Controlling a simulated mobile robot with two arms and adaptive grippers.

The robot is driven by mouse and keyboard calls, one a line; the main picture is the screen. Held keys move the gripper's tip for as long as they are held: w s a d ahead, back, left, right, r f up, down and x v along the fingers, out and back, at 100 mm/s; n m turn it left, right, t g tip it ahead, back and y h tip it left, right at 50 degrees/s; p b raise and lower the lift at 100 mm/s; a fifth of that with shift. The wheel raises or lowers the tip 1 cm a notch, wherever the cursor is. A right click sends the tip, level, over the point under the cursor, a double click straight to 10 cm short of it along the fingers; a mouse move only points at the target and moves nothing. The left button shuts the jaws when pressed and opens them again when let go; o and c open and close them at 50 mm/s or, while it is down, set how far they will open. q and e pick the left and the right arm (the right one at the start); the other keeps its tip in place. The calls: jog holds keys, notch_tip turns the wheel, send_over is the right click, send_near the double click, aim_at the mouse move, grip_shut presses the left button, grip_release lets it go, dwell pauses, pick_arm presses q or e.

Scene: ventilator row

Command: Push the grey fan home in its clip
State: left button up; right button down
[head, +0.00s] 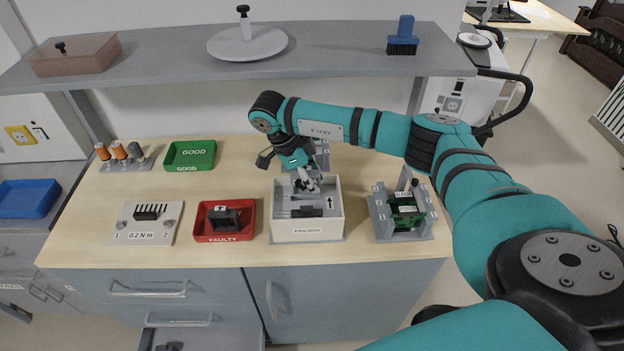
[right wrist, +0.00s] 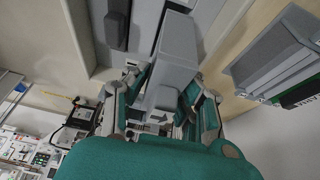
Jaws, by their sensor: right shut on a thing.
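My right gripper (head: 307,186) reaches down into the open top of a white, grey-rimmed housing (head: 304,231) at the bench's middle. In the right wrist view the gripper (right wrist: 160,104) is shut on a light grey block, which I take as the grey fan (right wrist: 176,58). In the head view the fingers and housing mostly hide it. A dark bar (head: 307,212) lies inside the housing, in front of the gripper. The clip is hidden, so I cannot tell how deep the fan sits. My left gripper is not in view.
A red FAULTY tray (head: 226,238) holding a dark part stands left of the housing. A grey fixture with a green board (head: 403,213) stands right. A green GOOD tray (head: 190,156) is behind left. A shelf (head: 170,66) overhangs the bench's back.

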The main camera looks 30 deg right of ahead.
jog(key=shift+s+f+b, duration=0.1)
jog(key=shift+f+b, duration=0.35)
jog(key=shift+f, duration=0.05)
dwell(1.3)
jog(key=shift+f+b, duration=0.65)
jog(key=shift+f, duration=0.1)
jog(key=shift+f, duration=0.25)
